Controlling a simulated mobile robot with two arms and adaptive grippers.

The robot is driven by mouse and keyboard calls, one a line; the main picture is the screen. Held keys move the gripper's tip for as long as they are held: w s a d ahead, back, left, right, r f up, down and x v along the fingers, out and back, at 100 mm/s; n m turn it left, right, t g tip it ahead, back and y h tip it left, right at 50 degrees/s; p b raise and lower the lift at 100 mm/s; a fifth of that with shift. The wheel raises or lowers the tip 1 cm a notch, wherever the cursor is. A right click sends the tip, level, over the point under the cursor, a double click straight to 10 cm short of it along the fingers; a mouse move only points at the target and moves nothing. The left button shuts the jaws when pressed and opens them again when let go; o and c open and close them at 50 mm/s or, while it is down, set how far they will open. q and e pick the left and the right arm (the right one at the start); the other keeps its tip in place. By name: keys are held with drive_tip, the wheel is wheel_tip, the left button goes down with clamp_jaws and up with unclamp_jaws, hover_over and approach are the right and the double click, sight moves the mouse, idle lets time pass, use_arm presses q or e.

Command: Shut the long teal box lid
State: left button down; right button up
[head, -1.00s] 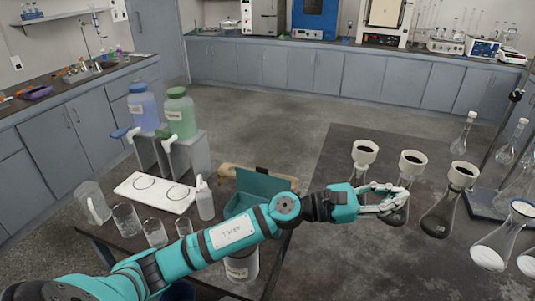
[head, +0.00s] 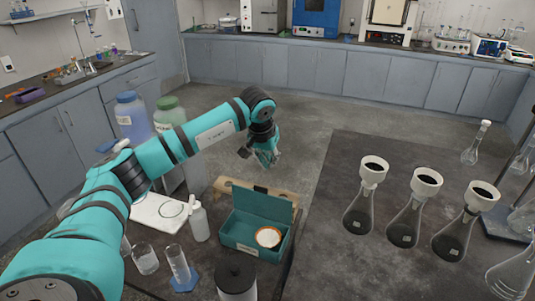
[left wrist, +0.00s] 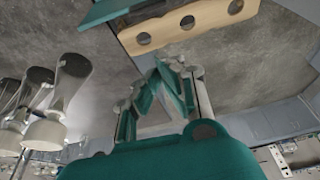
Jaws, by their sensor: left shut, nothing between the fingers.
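The long teal box (head: 236,240) stands on the left bench with its lid (head: 262,203) raised at the back, tilted open. A white round dish with an orange rim lies in the box. My left gripper (head: 268,163) hangs empty above and behind the raised lid, apart from it. In the left wrist view its fingers (left wrist: 172,88) are together, and a teal edge, likely the lid (left wrist: 105,12), shows at the top. My right gripper is not in view.
A wooden rack (head: 222,184) lies behind the box. A white wash bottle (head: 199,224), glass cylinders (head: 178,264) and a dark-topped jar (head: 236,280) stand near the box. Flasks with funnels (head: 404,222) stand on the right bench.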

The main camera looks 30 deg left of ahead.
sight(261, 202)
use_arm(q)
drive_tip(key=f+p, duration=0.1)
drive_tip(key=s+f+p, duration=0.1)
drive_tip(key=f, duration=0.1)
drive_tip(key=s+f+p, duration=0.1)
drive_tip(key=f, duration=0.1)
drive_tip(key=shift+d+f, duration=0.15)
idle(0.4)
